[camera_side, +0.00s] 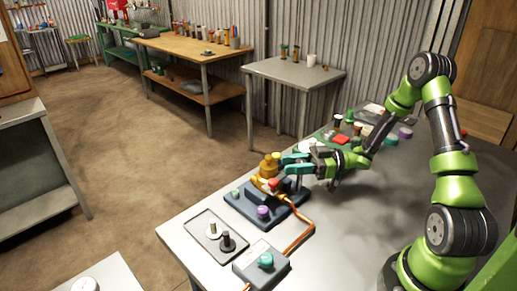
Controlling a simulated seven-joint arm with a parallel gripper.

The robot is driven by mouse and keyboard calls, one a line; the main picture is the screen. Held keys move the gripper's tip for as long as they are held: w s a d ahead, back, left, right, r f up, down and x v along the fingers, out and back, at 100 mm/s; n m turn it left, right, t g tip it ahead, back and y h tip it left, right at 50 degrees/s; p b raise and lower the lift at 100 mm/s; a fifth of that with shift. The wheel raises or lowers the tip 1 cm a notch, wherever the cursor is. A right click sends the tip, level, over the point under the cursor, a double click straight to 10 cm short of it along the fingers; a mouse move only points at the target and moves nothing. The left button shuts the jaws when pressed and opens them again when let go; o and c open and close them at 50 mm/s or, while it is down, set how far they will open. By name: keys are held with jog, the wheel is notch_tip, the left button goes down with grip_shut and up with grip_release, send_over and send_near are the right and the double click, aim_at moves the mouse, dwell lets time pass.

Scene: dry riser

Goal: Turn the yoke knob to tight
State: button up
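A dark blue-grey base (240,204) stands near the table's left edge and carries a brass fitting (269,166). A red knob (274,184) sits at the front of the fitting. A purple knob (263,212) and a small pale green knob (235,193) are on the base. I cannot tell which part is the yoke knob, or its setting. My gripper (290,164), with teal fingertips, points left just right of the brass fitting. Its fingers look apart, but the gap is too small to tell whether anything is between them. The fitting's right side is partly hidden.
A copper pipe (302,237) bends from the base to a grey box with a teal knob (265,260). A tray (203,222) with a white and a black peg lies left. Several small coloured items stand behind my forearm. The table's right middle (345,225) is clear.

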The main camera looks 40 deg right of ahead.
jog(key=shift+c, duration=1)
jog(key=shift+m+t, duration=0.3)
jog(key=shift+m, duration=0.1)
jog(key=m+t+h, duration=0.2)
jog(key=h, duration=0.1)
jog(key=m+t+h, duration=0.1)
jog(key=h, duration=0.1)
jog(key=shift+w+d+m+t, duration=0.2)
jog(key=shift+d+m+t, duration=0.1)
jog(key=shift+t, duration=0.1)
jog(key=m+t+h, duration=0.1)
jog(key=h, duration=0.1)
jog(key=m+t+h, duration=0.1)
jog(key=m+h, duration=0.1)
jog(key=shift+w+d+f+h, duration=0.1)
jog(key=shift+d+h, duration=0.1)
jog(key=shift+h, duration=0.1)
jog(key=shift+d+m+t+h, duration=0.15)
jog(key=shift+m+h, duration=0.65)
jog(key=shift+h, duration=0.35)
jog(key=shift+d+m+t+h, duration=0.15)
jog(key=shift+m+h, duration=0.65)
jog(key=shift+h, duration=0.65)
jog(key=o, duration=1)
jog(key=shift+o, duration=0.2)
jog(key=shift+w, duration=0.1)
